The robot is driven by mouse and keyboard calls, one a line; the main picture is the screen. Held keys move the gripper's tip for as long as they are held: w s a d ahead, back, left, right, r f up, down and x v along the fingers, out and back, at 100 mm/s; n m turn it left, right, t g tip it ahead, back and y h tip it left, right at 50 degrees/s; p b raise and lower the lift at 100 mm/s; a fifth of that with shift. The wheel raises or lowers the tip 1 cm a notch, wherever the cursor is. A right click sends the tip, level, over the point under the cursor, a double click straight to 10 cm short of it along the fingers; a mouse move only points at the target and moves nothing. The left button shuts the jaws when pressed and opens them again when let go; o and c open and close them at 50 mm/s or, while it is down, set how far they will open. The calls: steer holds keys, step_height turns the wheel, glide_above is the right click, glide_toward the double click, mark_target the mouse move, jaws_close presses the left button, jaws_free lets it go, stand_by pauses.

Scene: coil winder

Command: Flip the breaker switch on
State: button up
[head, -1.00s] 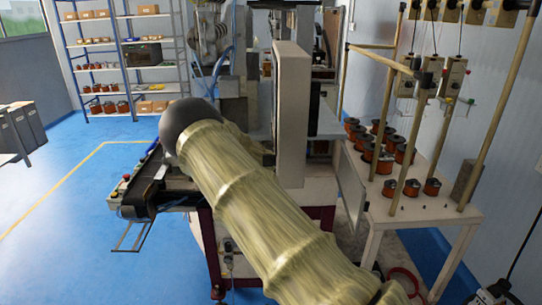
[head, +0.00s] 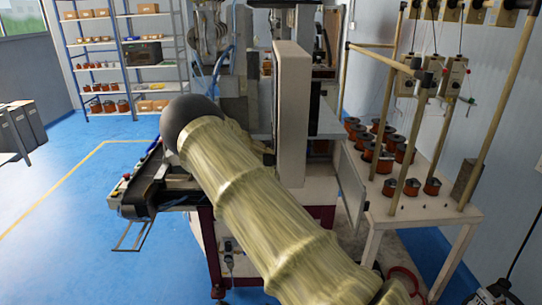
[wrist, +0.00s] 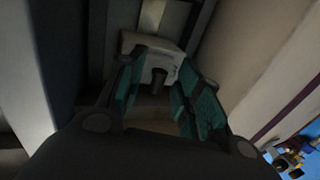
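In the wrist view, a pale box (wrist: 158,58) with a short dark lever or knob (wrist: 159,76) sits in a shadowed recess ahead of my gripper. It looks like the breaker switch, but the picture is too dark to tell its position. My gripper (wrist: 161,88) is open, with its teal-padded fingers apart on either side of the dark knob. I cannot tell whether either finger touches it. In the head view, my sleeved arm reaches to the coil winder (head: 292,110); my gripper and the switch are hidden there.
Panels stand close on both sides of my gripper, including a pale wall (wrist: 255,55) at right. In the head view, a conveyor (head: 140,190) lies left of the machine. A table (head: 400,208) with copper spools stands right. Blue floor (head: 70,190) is open at left.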

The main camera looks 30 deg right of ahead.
steer(key=v, duration=0.7)
steer(key=shift+s, duration=0.15)
steer(key=shift+a, duration=0.1)
